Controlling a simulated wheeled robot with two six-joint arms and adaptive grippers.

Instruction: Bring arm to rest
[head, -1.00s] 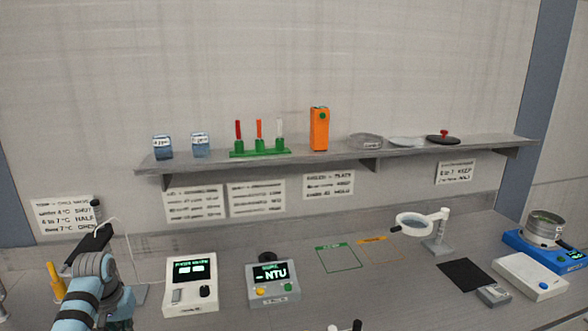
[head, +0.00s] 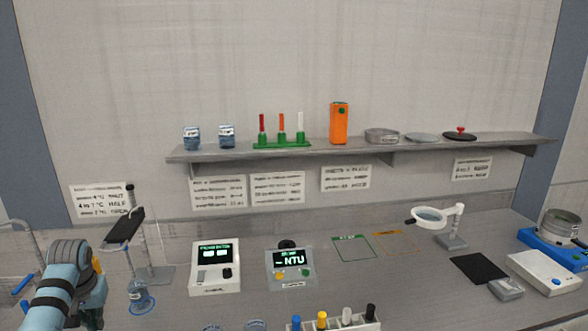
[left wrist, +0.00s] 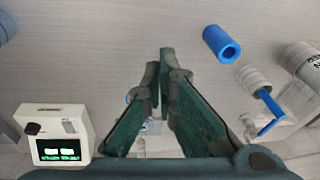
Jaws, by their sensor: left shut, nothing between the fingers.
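My left arm (head: 72,285) comes in at the lower left of the head view, a blue link with black bands and a grey joint. Its fingertips cannot be made out there. In the left wrist view my left gripper (left wrist: 162,62) shows its dark green fingers close together at the tips, with nothing held between them. My right gripper is in neither current view.
A white meter (head: 214,267) and a grey NTU meter (head: 291,265) stand on the bench. A stand (head: 140,240) and a glass flask (head: 140,297) are beside my left arm. The left wrist view shows a blue tube (left wrist: 221,44).

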